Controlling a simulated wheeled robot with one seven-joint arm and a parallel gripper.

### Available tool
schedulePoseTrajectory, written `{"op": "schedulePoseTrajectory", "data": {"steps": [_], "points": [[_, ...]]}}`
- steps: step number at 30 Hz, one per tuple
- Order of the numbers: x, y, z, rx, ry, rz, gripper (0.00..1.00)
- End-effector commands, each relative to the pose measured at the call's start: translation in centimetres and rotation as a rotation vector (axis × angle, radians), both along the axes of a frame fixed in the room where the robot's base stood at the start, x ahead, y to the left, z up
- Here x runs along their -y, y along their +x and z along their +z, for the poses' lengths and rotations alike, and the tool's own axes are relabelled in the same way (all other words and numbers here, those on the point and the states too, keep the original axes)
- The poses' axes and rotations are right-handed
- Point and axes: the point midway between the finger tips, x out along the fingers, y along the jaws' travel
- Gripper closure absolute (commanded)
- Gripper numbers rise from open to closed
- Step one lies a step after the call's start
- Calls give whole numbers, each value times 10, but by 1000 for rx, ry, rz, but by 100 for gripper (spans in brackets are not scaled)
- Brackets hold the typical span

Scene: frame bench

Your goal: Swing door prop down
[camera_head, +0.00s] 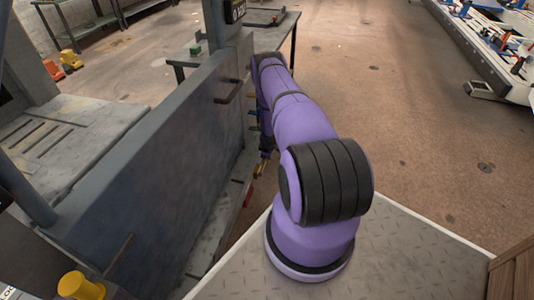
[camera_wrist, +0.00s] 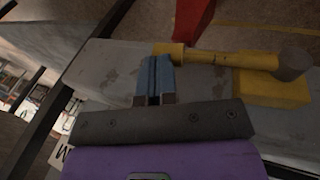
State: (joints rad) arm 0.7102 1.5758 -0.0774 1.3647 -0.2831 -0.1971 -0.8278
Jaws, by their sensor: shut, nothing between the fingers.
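In the wrist view, a yellow bar (camera_wrist: 225,59) with a dark grey rounded end (camera_wrist: 294,60) lies across the upper right, over a yellow block (camera_wrist: 270,90) on a grey surface. It looks like the door prop, but I cannot be sure. My gripper (camera_wrist: 154,62) has its blue fingers shut together with nothing between them. Their tips are close to the bar's left end, and I cannot tell whether they touch it. In the head view my purple arm hides most of this area, and I cannot make out the prop there.
A long grey panel (camera_head: 150,165) stands left of my arm, with a bar handle (camera_head: 229,91). A red part (camera_wrist: 193,20) is just beyond the yellow bar. A yellow cylinder (camera_head: 80,286) is at the lower left. The floor (camera_head: 430,130) to the right is mostly clear.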

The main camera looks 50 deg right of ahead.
Motion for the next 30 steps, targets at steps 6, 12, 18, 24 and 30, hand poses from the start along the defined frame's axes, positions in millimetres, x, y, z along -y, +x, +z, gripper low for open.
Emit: {"op": "schedulePoseTrajectory", "data": {"steps": [6, 12, 18, 24, 30], "points": [[1, 0, -10, 0, 0, 0, 100], [1, 1, -14, 0, -1, 0, 100], [1, 0, -15, 2, 0, -1, 100], [0, 0, -16, 1, 1, -1, 100], [0, 3, -12, 1, 1, -1, 100]]}}
